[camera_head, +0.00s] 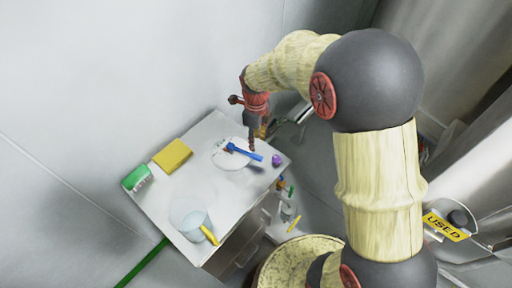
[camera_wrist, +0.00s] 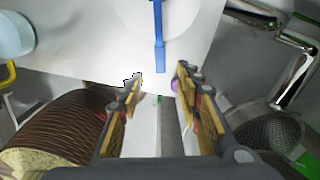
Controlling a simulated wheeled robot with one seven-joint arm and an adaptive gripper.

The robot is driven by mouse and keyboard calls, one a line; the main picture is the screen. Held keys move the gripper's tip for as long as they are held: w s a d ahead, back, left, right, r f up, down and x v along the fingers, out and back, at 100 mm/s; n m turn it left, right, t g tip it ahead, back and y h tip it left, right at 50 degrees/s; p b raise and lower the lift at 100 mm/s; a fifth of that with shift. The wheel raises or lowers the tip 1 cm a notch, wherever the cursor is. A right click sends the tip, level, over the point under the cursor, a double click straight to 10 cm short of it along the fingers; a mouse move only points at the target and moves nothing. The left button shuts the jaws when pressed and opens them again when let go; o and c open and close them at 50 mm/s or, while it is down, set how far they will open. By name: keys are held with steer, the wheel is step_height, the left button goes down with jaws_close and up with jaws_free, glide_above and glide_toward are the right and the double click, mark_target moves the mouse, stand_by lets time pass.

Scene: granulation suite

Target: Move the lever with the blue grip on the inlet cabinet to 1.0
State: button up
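The lever with the blue grip (camera_head: 245,152) lies over a round white dial (camera_head: 226,155) on the pale top of the cabinet (camera_head: 190,190). The scale marks are too small to read. The lever also shows in the wrist view (camera_wrist: 158,38), its free end pointing toward my gripper. My gripper (camera_head: 252,148) is over the cabinet top, close to the lever in the head view. In the wrist view my gripper (camera_wrist: 158,86) has its two fingers spread with nothing between them, short of the lever's end.
A purple knob (camera_head: 276,160) sits by the cabinet's right corner. A yellow block (camera_head: 172,156), a green brush (camera_head: 136,179) and a clear jug (camera_head: 188,218) with a yellow handle stand on the top. Metal pipes (camera_wrist: 296,70) run at the right. A round drum (camera_head: 280,258) stands in front.

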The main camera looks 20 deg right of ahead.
steer(key=shift+r, duration=1.45)
steer(key=s+d+r+n+t, duration=0.3)
steer(key=s+r+n+t, duration=0.2)
steer(key=s+r+n, duration=1.4)
steer(key=s+n, duration=0.3)
steer(key=n, duration=0.4)
steer(key=shift+s+t, duration=0.25)
steer(key=shift+t, duration=0.05)
steer(key=shift+d, duration=0.1)
